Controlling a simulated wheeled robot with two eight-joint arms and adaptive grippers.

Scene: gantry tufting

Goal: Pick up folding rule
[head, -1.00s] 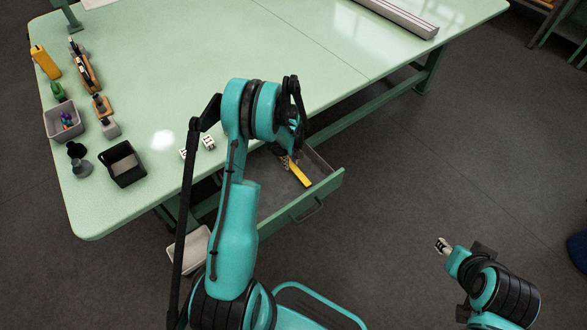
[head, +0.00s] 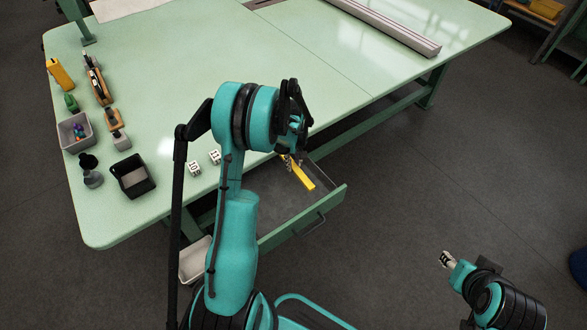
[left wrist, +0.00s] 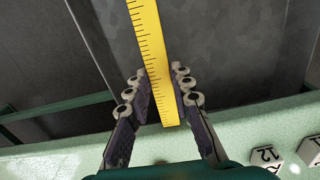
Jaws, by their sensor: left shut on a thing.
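The yellow folding rule (head: 303,176) is at the open drawer (head: 262,239) under the table's front edge; part of it is hidden behind my left arm in the head view. In the left wrist view the rule (left wrist: 154,60) runs from the top down between the fingers, its black scale marks showing. My left gripper (left wrist: 158,92) is shut on the rule near its lower end. In the head view the left gripper (head: 287,158) is mostly hidden by its own arm. My right gripper (head: 447,260) is at the lower right over the floor, away from the table; its jaw state is unclear.
The green table (head: 235,55) holds a black bin (head: 133,176), a grey bin (head: 76,132), several hand tools and two white number blocks (head: 195,168). A long metal rail (head: 388,24) lies at the back. A white bin (head: 194,261) is below the table's front.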

